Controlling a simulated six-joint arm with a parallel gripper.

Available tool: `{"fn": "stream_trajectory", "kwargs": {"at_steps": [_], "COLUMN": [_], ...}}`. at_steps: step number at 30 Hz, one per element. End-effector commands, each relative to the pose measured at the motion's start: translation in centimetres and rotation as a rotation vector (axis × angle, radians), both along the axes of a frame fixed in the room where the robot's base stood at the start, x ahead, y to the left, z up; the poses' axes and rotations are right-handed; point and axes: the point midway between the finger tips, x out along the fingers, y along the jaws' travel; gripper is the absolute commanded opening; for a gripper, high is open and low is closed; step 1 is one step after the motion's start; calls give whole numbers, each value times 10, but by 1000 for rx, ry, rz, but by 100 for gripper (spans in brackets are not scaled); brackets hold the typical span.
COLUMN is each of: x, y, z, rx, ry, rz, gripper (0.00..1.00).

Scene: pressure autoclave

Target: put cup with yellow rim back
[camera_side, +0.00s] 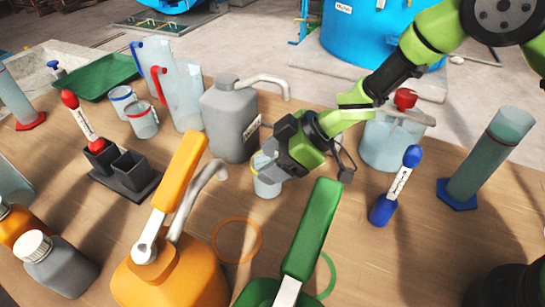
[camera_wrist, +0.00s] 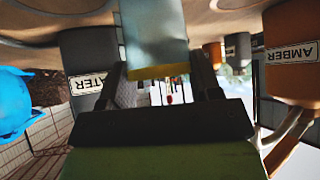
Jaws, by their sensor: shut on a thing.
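The cup with the yellow rim (camera_side: 267,186) is a clear, pale-blue cup near the middle of the side view. My gripper (camera_side: 272,160) is shut on it from the upper right and hides much of its upper part. In the wrist view the cup (camera_wrist: 155,35) is between the fingers of my gripper (camera_wrist: 160,80), with its yellow rim toward the camera's middle. The cup looks roughly upright. I cannot tell whether its base touches the table. An orange ring (camera_side: 219,229) lies on the table in front of it.
A grey jug (camera_side: 228,120) stands just behind left, an orange jug (camera_side: 165,282) in front left. Cups with blue (camera_side: 122,106) and red rims (camera_side: 143,124) stand left.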

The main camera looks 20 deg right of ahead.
Motion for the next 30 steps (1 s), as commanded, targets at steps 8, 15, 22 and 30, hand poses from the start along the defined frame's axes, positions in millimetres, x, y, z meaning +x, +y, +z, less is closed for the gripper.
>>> {"fn": "stream_trajectory", "kwargs": {"at_steps": [8,15,22,30], "x": [0,0,-5,-20], "y": [0,0,-16,-56], "z": [-3,-2,18,60], "rx": [-1,0,1,2], "ry": [0,0,0,-4], "rz": [0,0,-4,-4], "gripper": [84,84,84,84]}}
